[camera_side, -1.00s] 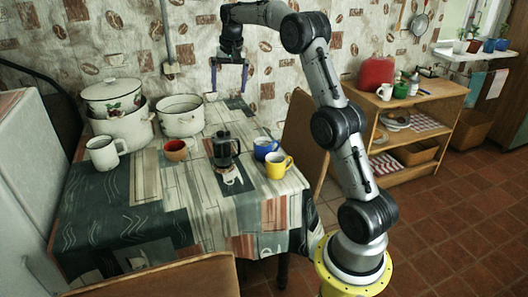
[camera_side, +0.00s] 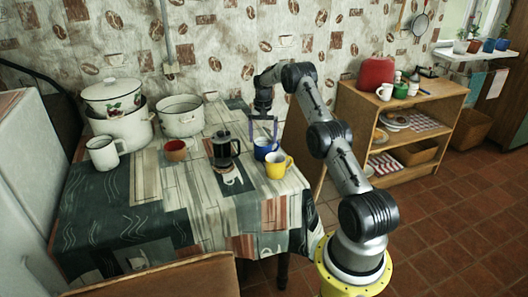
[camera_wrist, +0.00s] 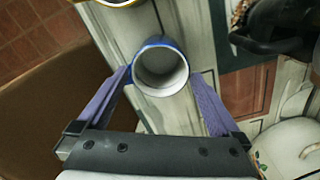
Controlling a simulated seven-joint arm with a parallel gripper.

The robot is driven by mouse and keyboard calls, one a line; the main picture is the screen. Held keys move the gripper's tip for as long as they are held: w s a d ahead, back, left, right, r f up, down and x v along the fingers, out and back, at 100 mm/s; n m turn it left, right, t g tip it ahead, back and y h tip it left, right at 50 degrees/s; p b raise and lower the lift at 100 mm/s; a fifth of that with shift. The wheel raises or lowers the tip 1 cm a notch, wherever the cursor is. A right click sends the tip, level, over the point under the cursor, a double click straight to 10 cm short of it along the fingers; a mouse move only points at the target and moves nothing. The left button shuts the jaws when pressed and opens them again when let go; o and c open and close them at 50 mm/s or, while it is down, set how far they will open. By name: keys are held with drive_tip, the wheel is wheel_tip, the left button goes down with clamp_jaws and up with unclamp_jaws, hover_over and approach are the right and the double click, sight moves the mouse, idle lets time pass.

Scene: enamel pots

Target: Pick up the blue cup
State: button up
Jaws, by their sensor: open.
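The blue cup (camera_side: 265,150) stands upright on the table, behind the yellow cup and right of the black French press. My gripper (camera_side: 264,138) is open and points down at the blue cup. In the wrist view its two purple fingers (camera_wrist: 161,78) lie on either side of the cup, near its lower edge in the picture. Small gaps seem to show beside the cup; I cannot tell whether either finger touches it.
The yellow cup (camera_side: 279,166) stands just in front of the blue cup. The black French press (camera_side: 224,149) is close on the left. A red-brown bowl (camera_side: 176,151), a white mug (camera_side: 103,154) and enamel pots (camera_side: 180,117) stand farther left. The table's front is clear.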

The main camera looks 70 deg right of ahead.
sight(263, 149)
drive_tip(key=shift+f, duration=3.25)
drive_tip(key=shift+r, duration=0.1)
drive_tip(key=c, duration=1.3)
